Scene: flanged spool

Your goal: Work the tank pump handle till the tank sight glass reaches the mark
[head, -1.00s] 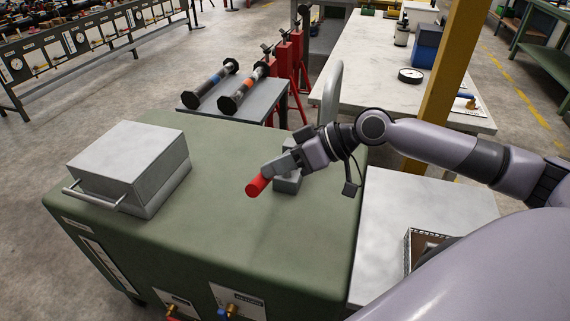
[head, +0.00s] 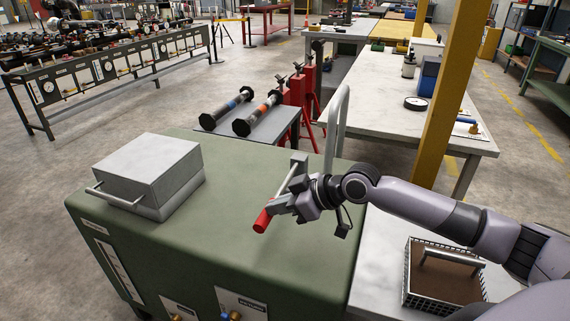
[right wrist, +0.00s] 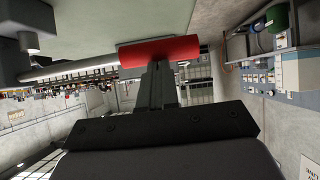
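The green tank (head: 230,195) stands in the middle of the head view. Its pump handle is a grey rod (head: 288,183) running from a bracket on the tank top to a red grip (head: 262,222). My right gripper (head: 272,210) is shut on the red grip, above the tank top. The right wrist view shows the fingers (right wrist: 158,72) against the red grip (right wrist: 180,50). The sight glass (head: 118,270) is a pale strip on the tank's front left. Its level and mark are too small to read. My left gripper is out of view.
A grey box (head: 150,170) with a bar handle sits on the tank's left. A wire basket (head: 407,285) stands on the white surface at the right. Valves (head: 230,314) are on the tank front. A tall grey loop (head: 340,125) rises behind my right gripper.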

